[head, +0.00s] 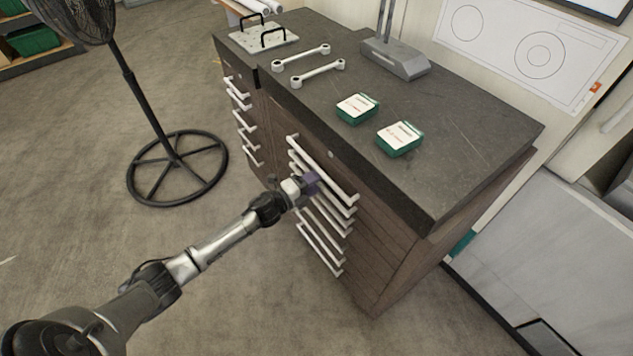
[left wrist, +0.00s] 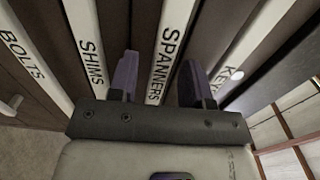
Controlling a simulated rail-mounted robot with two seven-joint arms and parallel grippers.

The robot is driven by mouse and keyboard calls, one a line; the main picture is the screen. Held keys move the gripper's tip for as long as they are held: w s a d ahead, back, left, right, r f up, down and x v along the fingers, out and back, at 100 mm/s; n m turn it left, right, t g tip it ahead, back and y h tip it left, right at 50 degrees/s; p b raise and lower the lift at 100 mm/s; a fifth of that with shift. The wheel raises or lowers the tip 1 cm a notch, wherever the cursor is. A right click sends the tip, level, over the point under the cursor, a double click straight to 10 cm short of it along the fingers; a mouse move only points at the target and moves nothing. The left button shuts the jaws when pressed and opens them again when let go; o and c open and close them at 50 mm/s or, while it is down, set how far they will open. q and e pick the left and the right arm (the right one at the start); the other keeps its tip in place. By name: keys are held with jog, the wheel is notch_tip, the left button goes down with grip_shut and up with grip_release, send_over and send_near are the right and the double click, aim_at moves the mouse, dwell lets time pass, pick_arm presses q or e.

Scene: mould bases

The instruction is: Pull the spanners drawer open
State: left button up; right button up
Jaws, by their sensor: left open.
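The spanners drawer shows in the left wrist view as a white handle bar (left wrist: 172,45) lettered SPANNERS, between the SHIMS bar (left wrist: 88,45) and the KEYS bar (left wrist: 245,50). My left gripper (left wrist: 158,78) is open, with one purple finger on each side of the SPANNERS bar. I cannot tell whether the fingers touch it. In the head view my left gripper (head: 308,184) is at the upper handles of the cabinet's right-hand bank and hides part of them. The drawers look shut. My right gripper is not in view.
The cabinet top (head: 460,150) carries two green-and-white boxes (head: 357,108), two spanners (head: 318,73), a grey stand (head: 395,60) and a plate with black handles (head: 263,40). A black fan (head: 178,168) stands on the floor at left. The floor before the drawers is clear.

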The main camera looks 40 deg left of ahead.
pick_arm(q)
jog(key=shift+w+d, duration=0.15)
jog(key=shift+w, duration=0.45)
jog(key=shift+c, duration=0.3)
grip_shut()
